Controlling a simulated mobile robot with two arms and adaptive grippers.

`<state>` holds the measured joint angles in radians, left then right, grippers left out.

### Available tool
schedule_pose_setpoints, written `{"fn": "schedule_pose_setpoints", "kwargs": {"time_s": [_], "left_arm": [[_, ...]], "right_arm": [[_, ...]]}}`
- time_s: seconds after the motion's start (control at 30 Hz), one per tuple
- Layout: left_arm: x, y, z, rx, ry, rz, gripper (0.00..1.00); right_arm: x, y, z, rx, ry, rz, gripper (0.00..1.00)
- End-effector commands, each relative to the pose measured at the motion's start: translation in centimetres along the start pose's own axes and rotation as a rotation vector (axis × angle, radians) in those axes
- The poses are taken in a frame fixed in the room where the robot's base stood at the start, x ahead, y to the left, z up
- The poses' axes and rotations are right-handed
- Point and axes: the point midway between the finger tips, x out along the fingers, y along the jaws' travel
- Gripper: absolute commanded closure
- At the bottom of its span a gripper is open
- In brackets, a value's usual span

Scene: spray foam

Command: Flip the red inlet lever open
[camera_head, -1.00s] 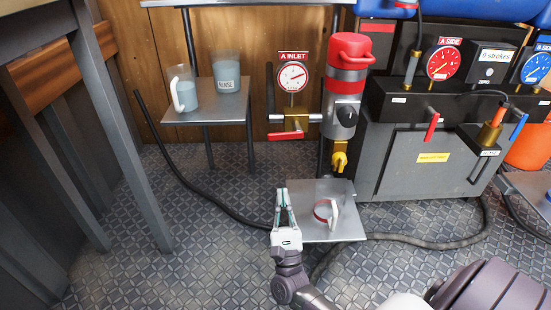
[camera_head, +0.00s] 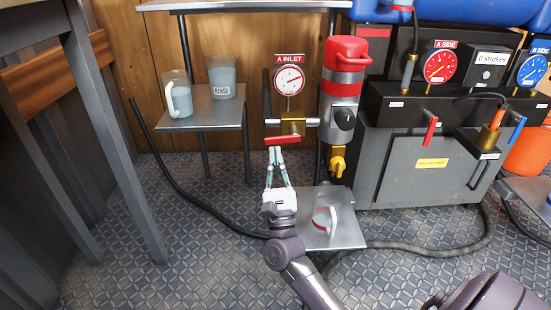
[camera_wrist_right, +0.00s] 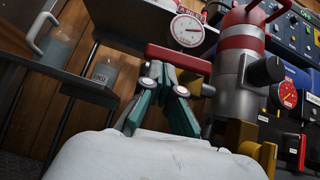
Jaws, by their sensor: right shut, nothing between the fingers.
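The red inlet lever (camera_head: 282,140) lies roughly horizontal below the brass valve (camera_head: 292,124), under the A INLET gauge (camera_head: 289,79). In the right wrist view the lever (camera_wrist_right: 178,58) runs across just beyond my fingertips. My right gripper (camera_head: 274,150) is shut and empty, pointing up with its tips right at the lever's underside, toward its left part. The tips (camera_wrist_right: 160,72) also show close below the lever in the right wrist view; I cannot tell whether they touch it. My left gripper is not in view.
A silver cylinder with a red cap (camera_head: 343,85) and yellow valve (camera_head: 337,163) stands right of the lever. A small metal table (camera_head: 345,238) with a cup is below. A shelf (camera_head: 215,119) with two jugs is left. A hose (camera_head: 190,200) lies on the floor.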

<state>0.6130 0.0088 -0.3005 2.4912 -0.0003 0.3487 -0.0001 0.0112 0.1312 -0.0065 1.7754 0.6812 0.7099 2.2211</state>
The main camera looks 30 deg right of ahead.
Motion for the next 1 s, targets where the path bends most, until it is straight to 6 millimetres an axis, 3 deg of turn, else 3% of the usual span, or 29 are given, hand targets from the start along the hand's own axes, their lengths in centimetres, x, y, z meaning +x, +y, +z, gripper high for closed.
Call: {"fn": "schedule_pose_setpoints", "kwargs": {"time_s": [0.27, 0.63, 0.87, 1.0], "left_arm": [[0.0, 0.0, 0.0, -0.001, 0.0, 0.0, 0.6], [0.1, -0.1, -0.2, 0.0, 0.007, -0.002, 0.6], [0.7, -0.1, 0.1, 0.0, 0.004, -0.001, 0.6], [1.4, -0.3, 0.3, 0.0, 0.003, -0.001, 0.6]], "right_arm": [[1.0, 0.4, 1.0, 0.086, -0.001, -0.084, 1.0], [1.0, 0.2, 1.0, 0.065, -0.008, -0.066, 1.0], [-1.1, 0.0, -1.2, -0.003, -0.002, 0.004, 1.0], [-3.6, 0.0, -2.7, -0.002, 0.002, 0.003, 1.0]]}}
